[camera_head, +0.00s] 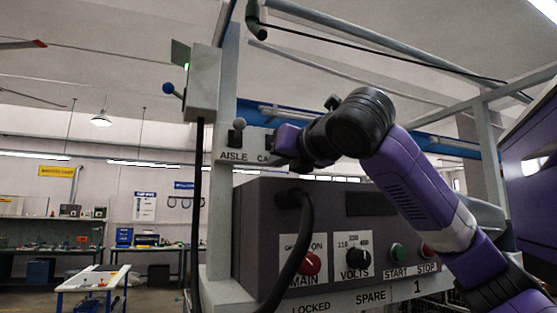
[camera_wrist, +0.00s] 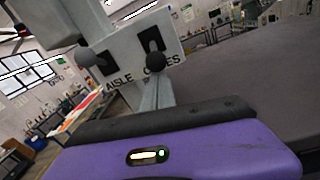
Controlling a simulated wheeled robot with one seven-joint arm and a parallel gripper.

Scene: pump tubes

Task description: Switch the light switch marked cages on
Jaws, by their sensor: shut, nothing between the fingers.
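The light switch panel (camera_wrist: 128,62) is a pale plate with two ball-tipped levers. The cages switch lever (camera_wrist: 155,61) has a dark ball that hangs below its black slot, over part of the CAGES label. The aisle lever (camera_wrist: 86,56) stands at the left, its ball level with or above its slot.
Below the panel is a grey control box (camera_head: 262,205) with a red MAIN knob (camera_head: 309,263), a VOLTS knob (camera_head: 358,259) and START and STOP buttons. A black cable (camera_head: 303,230) loops down its front. A small box with a blue-knobbed lever (camera_head: 169,88) is above left.

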